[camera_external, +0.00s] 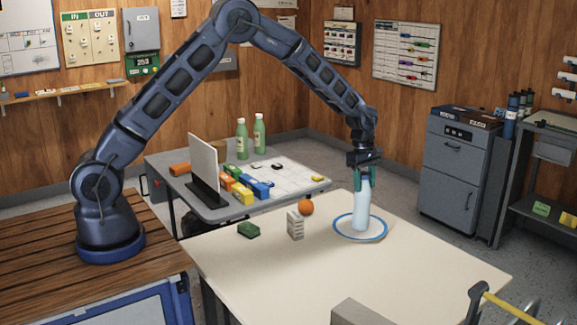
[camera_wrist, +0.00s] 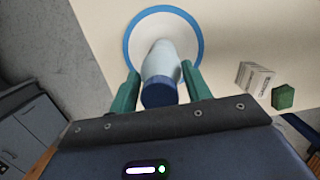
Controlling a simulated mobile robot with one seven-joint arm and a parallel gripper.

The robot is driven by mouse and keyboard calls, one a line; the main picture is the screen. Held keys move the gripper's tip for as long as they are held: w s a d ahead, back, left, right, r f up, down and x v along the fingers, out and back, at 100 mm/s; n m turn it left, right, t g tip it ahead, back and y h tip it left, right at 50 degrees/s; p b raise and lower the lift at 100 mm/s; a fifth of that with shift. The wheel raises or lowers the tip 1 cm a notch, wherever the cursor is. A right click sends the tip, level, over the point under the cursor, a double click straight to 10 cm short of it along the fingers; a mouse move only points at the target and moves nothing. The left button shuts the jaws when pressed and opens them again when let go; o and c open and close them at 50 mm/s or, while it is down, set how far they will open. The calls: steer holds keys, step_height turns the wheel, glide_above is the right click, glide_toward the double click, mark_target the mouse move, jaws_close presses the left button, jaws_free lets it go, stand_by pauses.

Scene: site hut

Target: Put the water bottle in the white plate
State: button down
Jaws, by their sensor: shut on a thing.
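The water bottle (camera_external: 361,207) is pale blue and upright over the white plate (camera_external: 378,228), which has a blue rim and lies on the cream table. My gripper (camera_external: 363,183) is shut on the upper part of the bottle, with green fingers on both sides. In the wrist view the bottle (camera_wrist: 160,68) has a dark blue cap facing the camera. It stands between my fingers (camera_wrist: 163,84), with the plate (camera_wrist: 139,42) around its far end. The bottle's base appears within the plate's rim; I cannot tell whether it touches.
On the table, left of the plate, are an orange (camera_external: 306,207), a small printed box (camera_external: 295,225) and a green block (camera_external: 248,230). A grey box (camera_external: 358,313) is at the front edge. A grey side table (camera_external: 225,211) behind holds green bottles and coloured boxes. The table's right side is clear.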

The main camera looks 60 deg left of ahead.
steer(key=shift+f, duration=0.35)
steer(key=c, duration=0.7)
jaws_free()
steer(key=shift+o, duration=0.2)
